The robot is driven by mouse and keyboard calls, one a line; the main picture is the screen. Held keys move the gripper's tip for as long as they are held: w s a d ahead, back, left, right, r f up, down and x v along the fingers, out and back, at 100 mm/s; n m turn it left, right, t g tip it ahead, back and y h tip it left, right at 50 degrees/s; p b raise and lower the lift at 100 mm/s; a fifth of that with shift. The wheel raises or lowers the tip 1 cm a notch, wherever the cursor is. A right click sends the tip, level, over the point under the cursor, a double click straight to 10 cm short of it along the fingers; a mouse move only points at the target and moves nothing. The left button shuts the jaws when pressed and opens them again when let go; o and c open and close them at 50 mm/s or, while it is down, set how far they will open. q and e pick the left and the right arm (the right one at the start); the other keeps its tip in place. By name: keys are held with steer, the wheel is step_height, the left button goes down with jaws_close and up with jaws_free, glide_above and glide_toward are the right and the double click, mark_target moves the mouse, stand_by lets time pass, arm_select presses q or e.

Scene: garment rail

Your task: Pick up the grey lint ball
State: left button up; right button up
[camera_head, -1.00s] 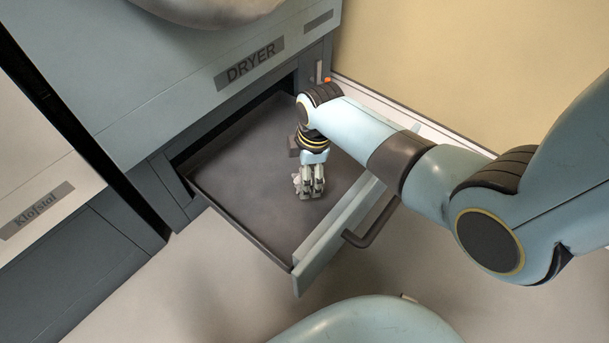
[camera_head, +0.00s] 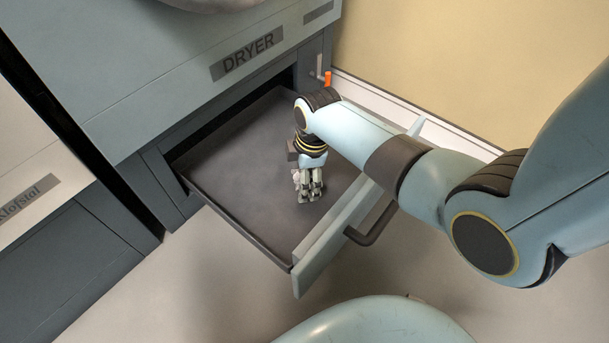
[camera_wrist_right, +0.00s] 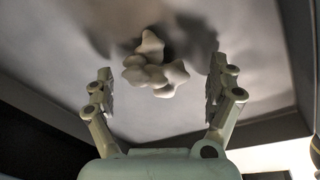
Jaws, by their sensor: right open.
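The lint ball (camera_wrist_right: 155,70) is a pale grey, lumpy, knobbed clump lying on the floor of the open drawer. In the right wrist view it sits between the two fingers, beyond their tips, with a gap on both sides. In the head view a small pale bit of it (camera_head: 296,178) shows at the left of the fingers; the rest is hidden. My right gripper (camera_head: 309,198) points down into the drawer and is open and empty; it also shows in the right wrist view (camera_wrist_right: 160,85). My left gripper is not in view.
The drawer (camera_head: 235,190) is pulled out below the dryer front (camera_head: 200,85). Its front panel (camera_head: 335,240) carries a dark handle (camera_head: 372,225). Thin side walls surround the drawer floor. An orange piece (camera_head: 327,78) stands by the dryer's right edge. The drawer floor left of my gripper is clear.

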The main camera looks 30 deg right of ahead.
steer(key=c, duration=1.1)
steer(key=shift+o, duration=0.2)
steer(key=shift+r, duration=0.1)
